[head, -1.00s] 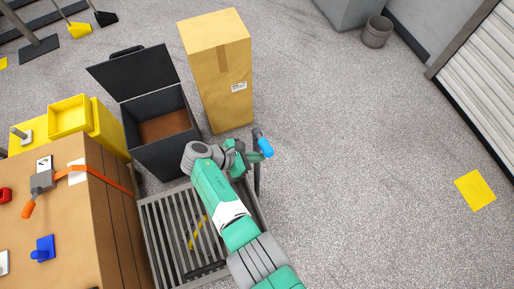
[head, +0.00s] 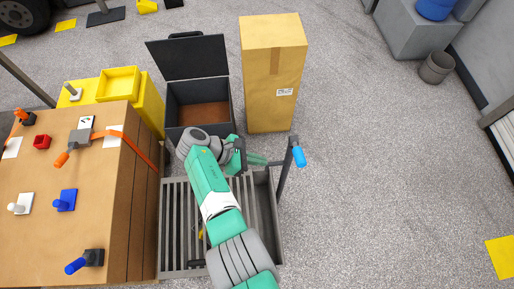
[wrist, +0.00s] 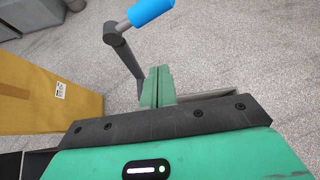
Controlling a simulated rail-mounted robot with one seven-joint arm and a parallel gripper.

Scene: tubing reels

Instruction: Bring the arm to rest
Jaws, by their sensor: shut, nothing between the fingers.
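My gripper (head: 262,161) is at the end of my green and grey arm, over the far part of the grey slatted crate (head: 172,245). In the wrist view its green fingers (wrist: 158,86) are shut together with nothing between them. A dark post with a crank and a blue handle (head: 299,156) stands just past the fingertips. The blue handle (wrist: 150,11) also shows at the top of the wrist view. I cannot tell whether the fingers touch the post. My arm hides part of the crate.
A tall cardboard box (head: 272,85) and an open black bin (head: 200,109) stand behind the crate. At left is a wooden bench (head: 105,210) with several small fixtures and an orange strap (head: 130,146). Yellow bins (head: 118,83) stand behind it.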

